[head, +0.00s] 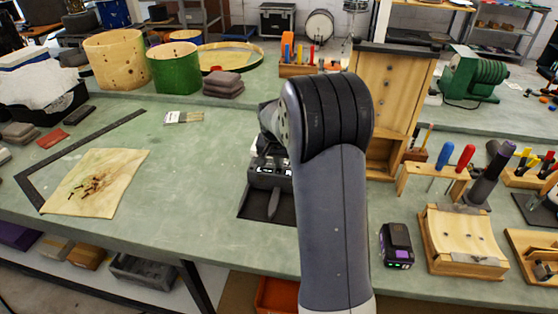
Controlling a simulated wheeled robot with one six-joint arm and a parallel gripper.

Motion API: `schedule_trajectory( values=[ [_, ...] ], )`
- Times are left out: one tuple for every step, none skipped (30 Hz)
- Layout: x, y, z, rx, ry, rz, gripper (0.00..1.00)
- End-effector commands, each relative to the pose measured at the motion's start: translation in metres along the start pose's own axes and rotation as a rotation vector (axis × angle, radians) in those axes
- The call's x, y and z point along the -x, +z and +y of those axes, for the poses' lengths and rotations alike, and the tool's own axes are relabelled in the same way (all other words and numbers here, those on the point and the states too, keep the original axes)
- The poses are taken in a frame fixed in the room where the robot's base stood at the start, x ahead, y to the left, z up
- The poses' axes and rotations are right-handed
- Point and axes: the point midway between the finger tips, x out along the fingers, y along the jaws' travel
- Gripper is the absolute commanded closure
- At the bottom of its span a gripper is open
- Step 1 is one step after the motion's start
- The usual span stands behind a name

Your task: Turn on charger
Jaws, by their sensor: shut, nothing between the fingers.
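My gripper (274,214) hangs near the middle of the bench, left of my grey arm. Its grey fingers point down and are together, with nothing seen between them. They are over a dark flat piece (250,208) on the bench top. I cannot tell whether this piece is the charger or a mat, or whether the fingertips touch it. My arm hides part of this area. A black and purple battery-like block (396,245) with small green lights stands right of my arm. No switch can be made out.
A wooden cradle (462,243) and a tool rack (432,178) stand at the right. A wooden cabinet (387,85) rises behind my arm.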

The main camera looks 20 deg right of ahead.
Motion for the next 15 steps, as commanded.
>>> schedule_trajectory(
  values=[
    [-0.001,0.002,0.0,0.001,0.001,-0.003,1.0],
    [0.0,0.003,0.0,0.001,0.001,-0.003,1.0],
    [0.0,0.004,0.0,0.001,0.001,-0.003,1.0],
    [0.001,0.006,0.0,0.001,0.001,-0.003,1.0],
    [0.001,0.007,0.0,0.001,0.001,-0.003,1.0],
    [0.002,0.009,0.0,0.001,0.001,-0.004,1.0],
    [0.002,0.011,0.0,0.001,0.001,-0.004,1.0],
    [0.003,0.012,0.0,0.001,0.001,-0.004,1.0],
    [0.004,0.014,0.0,0.001,0.001,-0.004,1.0],
    [0.004,0.015,0.0,0.0,0.001,-0.004,1.0],
    [0.004,0.015,0.0,0.0,0.001,-0.004,1.0],
    [0.005,0.016,0.0,0.0,0.001,-0.004,1.0],
    [0.005,0.016,0.0,0.0,0.001,-0.003,1.0],
    [0.005,0.016,0.0,0.0,0.001,-0.003,1.0],
    [0.005,0.016,0.0,0.0,0.001,-0.003,1.0]
  ],
)
